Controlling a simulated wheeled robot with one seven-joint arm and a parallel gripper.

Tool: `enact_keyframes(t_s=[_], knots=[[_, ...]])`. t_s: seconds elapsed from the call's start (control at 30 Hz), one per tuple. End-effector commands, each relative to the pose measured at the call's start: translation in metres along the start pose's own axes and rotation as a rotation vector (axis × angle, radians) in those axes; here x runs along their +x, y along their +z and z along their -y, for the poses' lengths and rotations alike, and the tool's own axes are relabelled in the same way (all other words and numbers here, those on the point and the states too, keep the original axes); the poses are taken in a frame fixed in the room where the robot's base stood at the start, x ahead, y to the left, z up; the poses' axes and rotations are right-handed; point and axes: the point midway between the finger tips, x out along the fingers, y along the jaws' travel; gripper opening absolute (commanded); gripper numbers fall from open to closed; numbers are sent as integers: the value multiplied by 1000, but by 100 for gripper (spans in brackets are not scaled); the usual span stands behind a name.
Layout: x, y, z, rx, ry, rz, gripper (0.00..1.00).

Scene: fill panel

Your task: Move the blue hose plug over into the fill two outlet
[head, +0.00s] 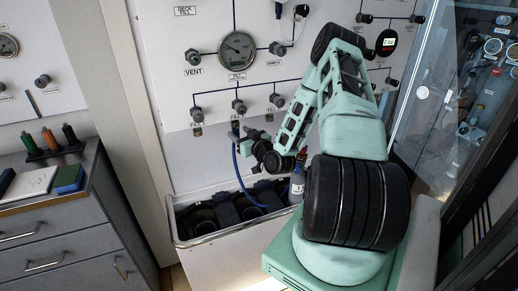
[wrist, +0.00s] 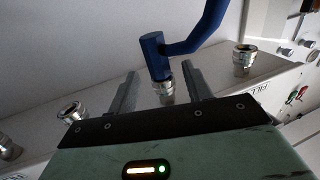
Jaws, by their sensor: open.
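The blue hose plug (wrist: 154,55) stands at a silver outlet (wrist: 165,88) in the wrist view and appears seated on it. In the head view the plug (head: 235,129) is below the middle of three lower knobs, with its blue hose (head: 242,180) hanging down into the bin. My gripper (wrist: 160,74) is open, one finger on each side of the plug's end and outlet, with visible gaps. In the head view my gripper (head: 248,138) is just right of the plug. The outlet labels are too small or cut off to tell its number surely.
Bare silver outlets stand to the left (wrist: 72,110) and right (wrist: 243,58) in the wrist view. An open bin (head: 185,241) with dark items stands below the panel. A drawer cabinet (head: 50,225) is at left, a glass door (head: 430,100) at right.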

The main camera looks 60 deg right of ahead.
Motion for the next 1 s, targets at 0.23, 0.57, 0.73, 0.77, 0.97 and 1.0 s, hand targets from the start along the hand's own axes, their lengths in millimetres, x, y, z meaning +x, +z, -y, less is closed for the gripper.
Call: enact_keyframes(t_s=[0.23, 0.57, 0.73, 0.77, 0.97, 1.0], knots=[[-60, 4, -1, -1, 2, 2, 50], [-124, 0, 0, 1, 1, 1, 50], [-138, 0, 0, -1, 1, -1, 50], [-139, 0, 0, 0, 1, -1, 50], [-140, 0, 0, -1, 0, -1, 50], [-140, 0, 0, -1, 0, -1, 50]])
